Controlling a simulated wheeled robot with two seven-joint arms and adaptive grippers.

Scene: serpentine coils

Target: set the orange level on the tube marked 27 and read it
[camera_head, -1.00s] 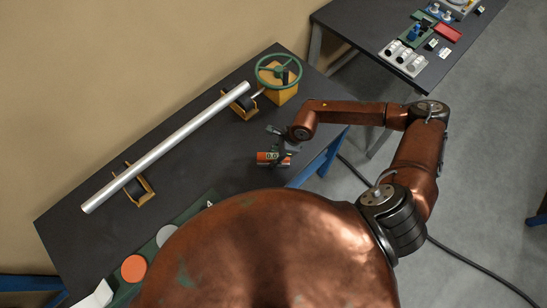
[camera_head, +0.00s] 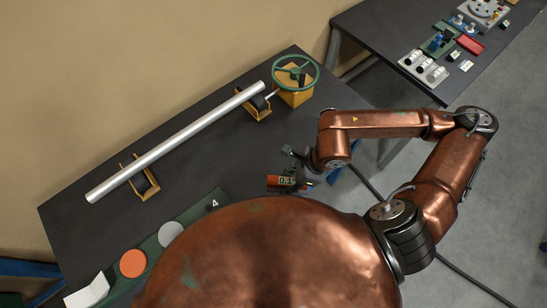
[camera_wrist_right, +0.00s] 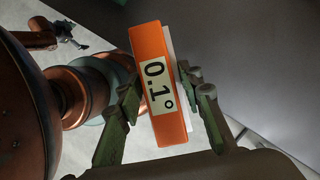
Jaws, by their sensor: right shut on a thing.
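The orange level (camera_head: 273,181) is in my right gripper (camera_head: 294,173), above the front part of the dark table. In the right wrist view the level (camera_wrist_right: 147,42) sits between the two fingers of my right gripper (camera_wrist_right: 160,88), which is shut on it. Its display reads 0.1°. A long silver tube (camera_head: 178,142) lies slantwise on two wooden supports behind and left of the level, apart from it. No number 27 is legible on the tube. My left gripper is not in view.
A green handwheel (camera_head: 295,61) on a wooden block stands by the tube's right end. A green strip marked 4 (camera_head: 199,211) carries an orange disc (camera_head: 133,263) and a grey disc (camera_head: 170,233). The dark tabletop (camera_head: 235,150) between tube and level is clear.

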